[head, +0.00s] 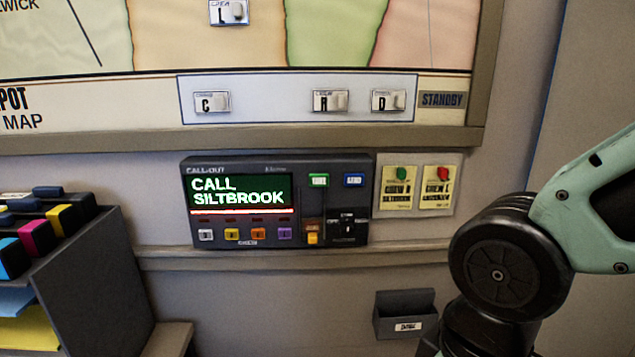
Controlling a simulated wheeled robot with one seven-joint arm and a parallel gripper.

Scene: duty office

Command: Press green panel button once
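The call-out panel (278,170) is a dark box on the wall in the middle of the head view. Its screen (241,192) reads "CALL SILTBROOK" in white on green. The green button (318,180) is at the panel's upper right, left of a blue button (354,180). White, orange, yellow-orange and purple buttons run along the bottom, with an orange switch-like part (313,232) and a black one (348,228) to their right. My arm shows at the right edge, apart from the panel. My gripper is outside the view.
Two yellow cards (417,186) hang right of the panel. A small dark holder (404,314) is below right. A dark rack (85,270) with coloured items stands left.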

